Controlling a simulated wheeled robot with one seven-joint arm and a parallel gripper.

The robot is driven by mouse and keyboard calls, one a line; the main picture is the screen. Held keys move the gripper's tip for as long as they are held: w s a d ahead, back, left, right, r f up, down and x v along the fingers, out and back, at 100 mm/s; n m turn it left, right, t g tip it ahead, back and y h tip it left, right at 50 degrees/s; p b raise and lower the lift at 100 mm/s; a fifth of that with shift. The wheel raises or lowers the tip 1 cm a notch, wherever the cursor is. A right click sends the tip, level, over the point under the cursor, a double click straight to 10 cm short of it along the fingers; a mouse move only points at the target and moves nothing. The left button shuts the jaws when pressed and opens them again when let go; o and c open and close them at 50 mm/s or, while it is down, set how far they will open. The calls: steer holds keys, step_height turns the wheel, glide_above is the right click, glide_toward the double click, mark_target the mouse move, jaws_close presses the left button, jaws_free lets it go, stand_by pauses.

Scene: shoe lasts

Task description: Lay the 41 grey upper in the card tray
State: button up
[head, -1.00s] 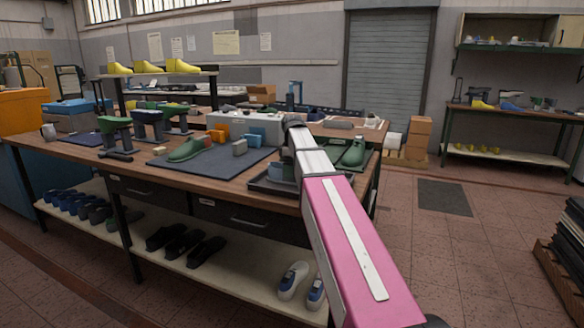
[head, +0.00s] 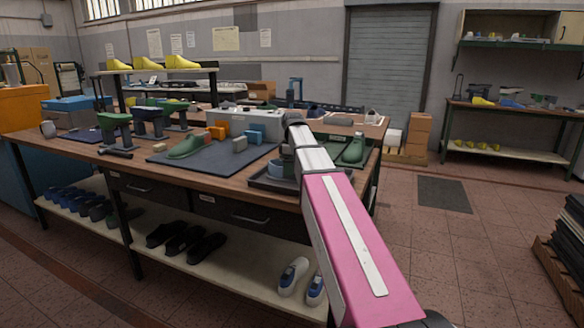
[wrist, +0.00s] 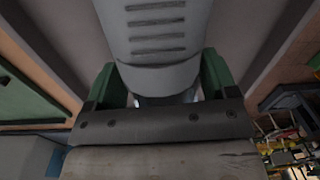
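A tan, shallow tray (head: 372,130), which looks like the card tray, lies at the far right of the workbench. A grey upper-like piece (head: 340,121) and another pale grey one (head: 371,116) show at it; I cannot read a size on either. My arm reaches over the right end of the bench and hides its own end in the head view.
The bench (head: 80,150) is crowded: a dark mat (head: 225,160) with a green last (head: 187,146), green stands at the left, and a dark tray (head: 262,184) partly behind my arm. Shoes line the low shelf (head: 225,262). Floor (head: 480,240) is open at the right.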

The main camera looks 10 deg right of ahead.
steer(key=shift+o, duration=1.4)
steer(key=shift+r, duration=0.1)
step_height(320, 180, up, 11)
steer(key=shift+w+f, duration=0.2)
steer(key=shift+d, duration=0.1)
